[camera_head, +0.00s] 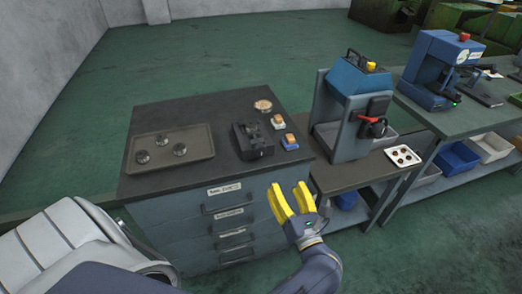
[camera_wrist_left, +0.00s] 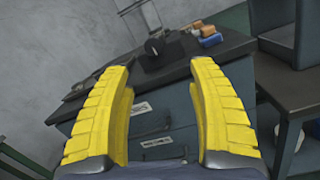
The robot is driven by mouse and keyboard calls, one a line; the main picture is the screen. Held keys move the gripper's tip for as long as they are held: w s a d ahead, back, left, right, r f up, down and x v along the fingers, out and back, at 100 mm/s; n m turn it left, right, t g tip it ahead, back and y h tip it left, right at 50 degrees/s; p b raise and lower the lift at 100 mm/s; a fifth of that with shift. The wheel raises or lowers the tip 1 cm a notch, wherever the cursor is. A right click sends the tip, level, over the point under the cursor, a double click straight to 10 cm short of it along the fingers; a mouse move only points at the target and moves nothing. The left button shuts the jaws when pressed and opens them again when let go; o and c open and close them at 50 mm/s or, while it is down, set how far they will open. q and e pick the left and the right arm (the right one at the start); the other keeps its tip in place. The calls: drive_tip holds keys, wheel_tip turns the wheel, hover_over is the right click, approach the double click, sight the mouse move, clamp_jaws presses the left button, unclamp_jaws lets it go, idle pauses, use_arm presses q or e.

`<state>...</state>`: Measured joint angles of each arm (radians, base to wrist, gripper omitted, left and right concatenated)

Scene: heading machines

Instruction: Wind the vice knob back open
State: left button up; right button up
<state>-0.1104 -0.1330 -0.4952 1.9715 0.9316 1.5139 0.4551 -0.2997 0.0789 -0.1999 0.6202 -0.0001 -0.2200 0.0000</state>
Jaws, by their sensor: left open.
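The small dark vice (camera_head: 252,141) sits on the dark top of the drawer cabinet (camera_head: 195,110), near its right front edge. My left gripper (camera_head: 286,187) has yellow fingers, spread and empty, in front of the cabinet and below the vice. In the left wrist view its fingers (camera_wrist_left: 160,66) frame the cabinet front with a wide gap. My right gripper is out of view. How far the vice jaws are apart is too small to tell.
Two small blocks, one orange-topped (camera_head: 278,121) and one blue-based (camera_head: 289,142), lie right of the vice. A tray (camera_head: 200,135) with round dark parts lies left. A blue machine (camera_head: 350,105) stands right, with a white plate (camera_head: 403,157) beside it. The cabinet top's middle is clear.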

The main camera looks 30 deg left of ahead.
sight(262, 151)
use_arm(q)
drive_tip(key=w+a+n, duration=0.1)
drive_tip(key=w+a, duration=0.2)
drive_tip(key=a, duration=0.1)
drive_tip(key=w+a+n+g, duration=0.1)
drive_tip(key=w+a, duration=0.2)
drive_tip(key=a, duration=0.2)
drive_tip(key=w+a+r+n, duration=0.1)
drive_tip(key=w+a, duration=0.2)
drive_tip(key=a, duration=0.2)
drive_tip(key=shift+w+a+g, duration=0.15)
drive_tip(key=shift+a+g, duration=0.1)
drive_tip(key=shift+g, duration=0.05)
clamp_jaws()
idle(0.5)
